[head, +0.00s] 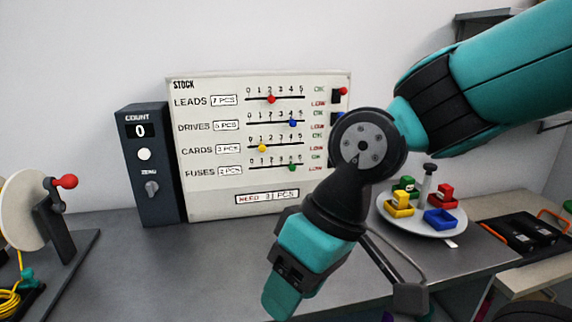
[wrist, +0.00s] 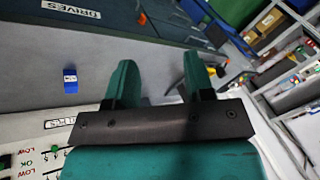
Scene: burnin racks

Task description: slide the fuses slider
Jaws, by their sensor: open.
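The fuses slider is a green knob (head: 292,167) on the lowest track of the white stock board (head: 215,205), in the head view. It sits toward the right of its 0 to 5 scale, near 4. My gripper (wrist: 160,78) shows in the wrist view with its two teal fingers apart and nothing between them. In the head view my forearm hangs in front of the board's right side and my gripper is low and in front of the board, apart from the green knob.
Above are the red (head: 271,99), blue (head: 292,122) and yellow (head: 262,148) slider knobs. A dark count box (head: 150,190) stands left of the board. A round tray (head: 420,225) with coloured bins is at right. The grey bench is clear before the board.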

